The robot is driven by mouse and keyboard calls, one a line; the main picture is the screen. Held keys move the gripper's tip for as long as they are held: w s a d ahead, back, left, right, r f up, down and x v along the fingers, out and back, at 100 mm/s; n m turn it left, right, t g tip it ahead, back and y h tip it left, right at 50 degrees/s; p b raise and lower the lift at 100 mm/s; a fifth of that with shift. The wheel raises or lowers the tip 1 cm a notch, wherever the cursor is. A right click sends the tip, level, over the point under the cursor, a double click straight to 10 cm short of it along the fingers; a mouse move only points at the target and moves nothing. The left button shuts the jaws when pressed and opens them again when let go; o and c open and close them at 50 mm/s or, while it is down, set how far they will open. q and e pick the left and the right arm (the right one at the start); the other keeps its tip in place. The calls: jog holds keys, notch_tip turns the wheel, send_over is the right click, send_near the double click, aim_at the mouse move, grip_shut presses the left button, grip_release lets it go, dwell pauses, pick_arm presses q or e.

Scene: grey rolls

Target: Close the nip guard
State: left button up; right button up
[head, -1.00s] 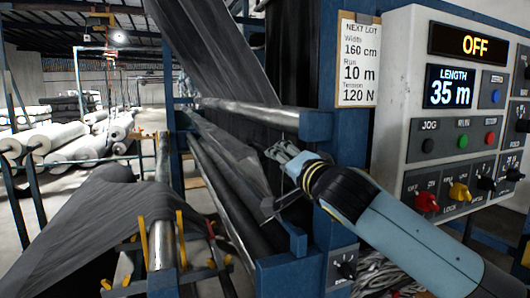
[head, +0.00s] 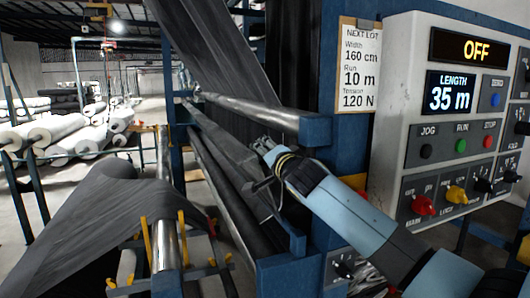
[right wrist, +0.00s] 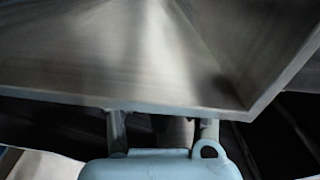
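A long grey strip that looks like the nip guard (head: 222,145) runs beneath the upper metal roller in the head view; dark web and rolls around it make its edges hard to tell. My right gripper (head: 262,146) is at its near end, just below the roller's near end. In the right wrist view a bare metal plate with a folded edge (right wrist: 130,60), probably the guard, fills the upper part and hides the fingertips. Whether the fingers touch it or are open or shut cannot be told. My left gripper is not in view.
The upper metal roller (head: 255,112) and blue frame (head: 290,275) lie close around the gripper. The control panel (head: 400,110) on the right reads OFF and 35 m. A draped grey roll (head: 95,215) stands at left.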

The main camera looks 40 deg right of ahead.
grip_shut()
jog(key=shift+a, duration=0.15)
jog(key=shift+w+a+f+n+b, duration=0.15)
jog(key=shift+a+f+n+b, duration=0.05)
jog(key=shift+a+n+b, duration=0.25)
jog(key=w+a+f+n+b, duration=0.3)
jog(key=a+f+n+b, duration=0.8)
jog(key=a+f+b, duration=0.1)
jog(key=shift+a+f+n+b, duration=0.4)
jog(key=shift+a+b, duration=0.25)
jog(key=shift+b, duration=0.2)
